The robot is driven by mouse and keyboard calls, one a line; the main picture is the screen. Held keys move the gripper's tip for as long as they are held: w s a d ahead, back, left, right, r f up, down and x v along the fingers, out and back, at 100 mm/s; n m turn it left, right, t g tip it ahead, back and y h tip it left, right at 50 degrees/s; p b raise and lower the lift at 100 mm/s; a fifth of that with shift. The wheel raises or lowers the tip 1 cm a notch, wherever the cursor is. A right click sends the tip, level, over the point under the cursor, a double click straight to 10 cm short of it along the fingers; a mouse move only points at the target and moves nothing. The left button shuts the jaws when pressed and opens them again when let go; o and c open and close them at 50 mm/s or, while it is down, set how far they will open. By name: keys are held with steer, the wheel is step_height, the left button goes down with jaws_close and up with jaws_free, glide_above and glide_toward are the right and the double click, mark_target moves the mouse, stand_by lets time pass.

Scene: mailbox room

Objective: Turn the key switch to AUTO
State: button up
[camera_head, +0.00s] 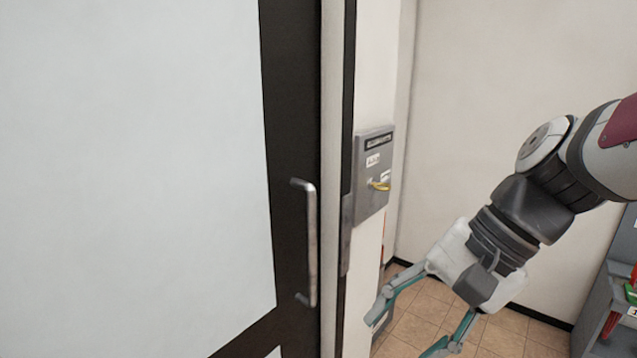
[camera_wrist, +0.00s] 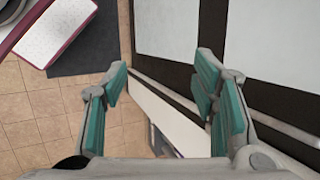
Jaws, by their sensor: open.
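The key switch (camera_head: 374,173) is a grey box on the narrow white wall strip beside the door. A yellow key (camera_head: 380,185) sticks out of its front, with small labels around it. The label text is too small to read surely, so I cannot tell the key's setting. My gripper (camera_head: 408,332) is open and empty, below and to the right of the switch in the head view, apart from it. In the wrist view its teal-padded fingers (camera_wrist: 160,105) are spread, with floor and door between and around them.
A dark-framed door (camera_head: 288,130) with a large pale panel fills the left, with a metal pull handle (camera_head: 308,240) near the switch. A grey cabinet (camera_head: 602,290) with red and green items stands at the right edge. Tiled floor (camera_head: 500,335) lies below.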

steer(key=w+r+m+y, duration=0.2)
steer(key=w+m+y, duration=0.15)
steer(key=w, duration=0.25)
steer(key=m+t+y+p, duration=0.2)
steer(key=m+t+y, duration=0.2)
steer(key=m+t, duration=0.9)
glide_toward(390, 188)
steer(key=w+a, duration=0.2)
steer(key=w+a+r+m+g, duration=0.1)
steer(key=w+a, duration=0.1)
steer(key=w, duration=0.1)
steer(key=w+a+m+p, duration=0.1)
steer(key=w+a, duration=0.1)
steer(key=shift+w+a+r+g, duration=0.25)
steer(key=shift+a+g, duration=0.15)
steer(key=c, duration=1.2)
